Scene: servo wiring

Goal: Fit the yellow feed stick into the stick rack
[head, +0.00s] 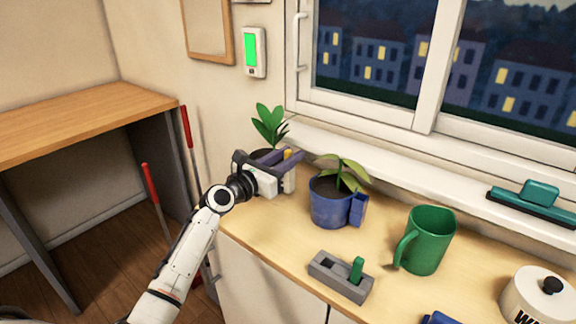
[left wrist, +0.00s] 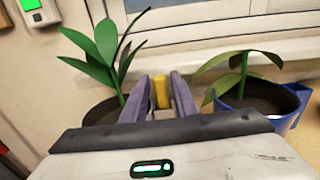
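The yellow feed stick (head: 287,154) is between the fingertips of my left gripper (head: 290,157), above the counter by the plants. In the left wrist view the stick (left wrist: 161,92) stands upright with a finger on each side, and the left gripper (left wrist: 161,95) looks shut on it. Its lower end is hidden. The grey stick rack (head: 338,282) lies on the counter to the lower right of the gripper. A green stick (head: 357,268) stands in the rack's right part, and an open slot shows at its left. My right gripper is not in view.
A potted plant (head: 268,127) is behind my left gripper. A blue pot with a plant (head: 328,208) stands just right of it. A green mug (head: 428,245) and white lidded jar (head: 540,300) stand farther right.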

